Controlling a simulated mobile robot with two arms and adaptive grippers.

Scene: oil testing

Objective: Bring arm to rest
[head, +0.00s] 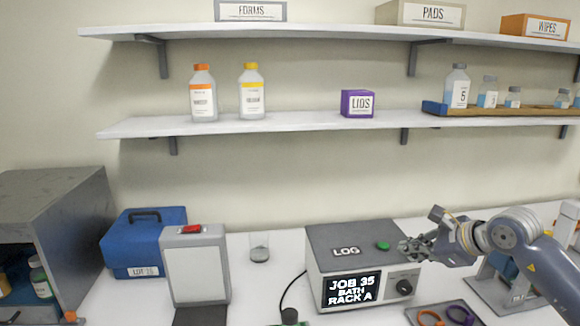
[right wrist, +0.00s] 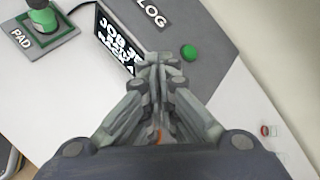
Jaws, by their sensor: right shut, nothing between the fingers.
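My right gripper (head: 412,250) is shut and empty. In the head view it is at the right side of the grey LOG box (head: 345,240), near the box's green button (head: 383,245). In the right wrist view the closed fingers (right wrist: 160,68) point toward the LOG box, with the green button (right wrist: 188,53) just beyond and to the right of the tips. Whether the fingertips touch the box cannot be told. The box's screen reads JOB 35 BATH RACK A. My left gripper is in neither view.
A blue LOT case (head: 143,250), a white panel with a red button (head: 196,270) and a glass beaker (head: 260,247) stand left of the box. A tray with coloured rings (head: 443,312) lies below my right arm. Shelves (head: 290,122) hold bottles and boxes above.

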